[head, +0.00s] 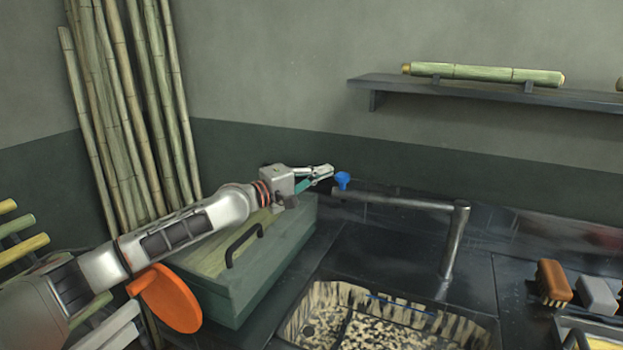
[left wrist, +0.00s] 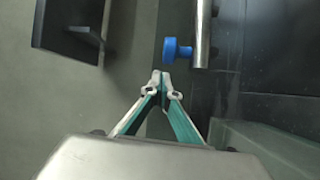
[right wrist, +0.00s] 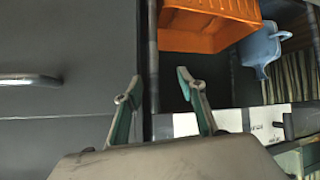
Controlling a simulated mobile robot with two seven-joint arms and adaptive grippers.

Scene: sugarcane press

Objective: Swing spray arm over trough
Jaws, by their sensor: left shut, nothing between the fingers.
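The spray arm (head: 395,200) is a grey metal pipe that runs left from an upright post (head: 454,240). A blue knob (head: 343,181) sits near its free left end. The trough (head: 390,325) is a stained, speckled basin in the dark counter, in front of the pipe. My left gripper (head: 331,172) is shut and empty, just left of the blue knob. In the left wrist view the fingertips (left wrist: 161,74) meet just below the blue knob (left wrist: 176,50), apart from it, with the pipe (left wrist: 201,35) right of it. My right gripper (right wrist: 157,82) is open and empty.
A green box (head: 270,275) with a black handle stands under my left arm. Brushes (head: 553,282) lie on the right counter. A wall shelf (head: 480,92) holds a cane piece. The right wrist view shows an orange crate (right wrist: 205,35) and a blue jug (right wrist: 262,48).

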